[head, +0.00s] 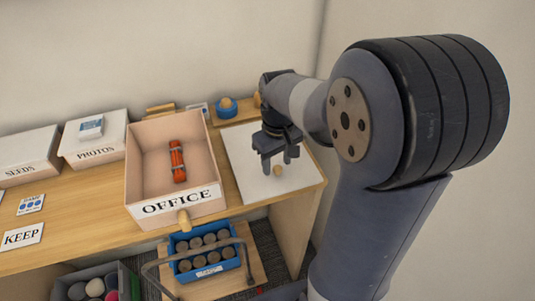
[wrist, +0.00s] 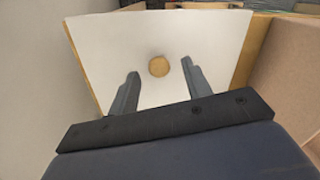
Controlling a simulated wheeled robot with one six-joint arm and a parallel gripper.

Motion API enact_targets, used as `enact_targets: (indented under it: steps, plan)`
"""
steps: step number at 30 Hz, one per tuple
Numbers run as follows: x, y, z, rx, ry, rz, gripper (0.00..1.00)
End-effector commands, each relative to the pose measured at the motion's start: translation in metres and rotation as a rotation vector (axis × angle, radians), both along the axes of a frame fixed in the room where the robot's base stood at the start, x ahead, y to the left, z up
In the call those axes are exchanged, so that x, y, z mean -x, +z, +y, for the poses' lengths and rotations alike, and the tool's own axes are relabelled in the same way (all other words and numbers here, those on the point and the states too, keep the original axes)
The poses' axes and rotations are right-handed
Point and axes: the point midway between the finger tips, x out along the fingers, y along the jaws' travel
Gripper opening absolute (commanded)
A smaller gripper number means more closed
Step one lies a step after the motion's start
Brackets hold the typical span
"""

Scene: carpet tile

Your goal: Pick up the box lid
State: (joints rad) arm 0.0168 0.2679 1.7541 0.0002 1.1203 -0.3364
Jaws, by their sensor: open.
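The box lid (head: 246,172) is a flat white panel with a small round wooden knob (head: 278,170). It lies on the wooden shelf top, right of the open OFFICE box. In the wrist view the lid (wrist: 110,45) fills the middle and its knob (wrist: 159,66) shows between my two fingers. My gripper (head: 280,162) is open and empty over the lid, fingers pointing down on either side of the knob. In the wrist view my gripper (wrist: 160,76) has clear gaps between each finger and the knob. I cannot tell how high the fingertips are.
The OFFICE box (head: 142,165) holds a red-orange item (head: 177,161). Closed PHOTOS (head: 93,150) and SLEDS (head: 28,160) boxes stand further left. A blue round item (head: 226,108) sits behind the lid. A blue crate (head: 206,272) of grey round things is below. A wall is behind.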

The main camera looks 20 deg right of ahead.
Motion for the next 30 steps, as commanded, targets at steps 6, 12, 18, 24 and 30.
enact_targets:
  steps: [6,12,18,24,30]
  plan:
    - [0.0004,-0.0140,-0.0003,0.000,0.000,0.000,0.47]
    - [0.0003,-0.0136,-0.0004,0.000,0.000,0.000,0.43]
    - [0.0002,-0.0134,-0.0004,0.000,0.000,-0.001,0.27]
    - [0.0002,-0.0133,-0.0004,0.000,0.000,-0.001,0.11]
    - [0.0001,-0.0131,-0.0003,0.001,0.000,-0.001,0.00]
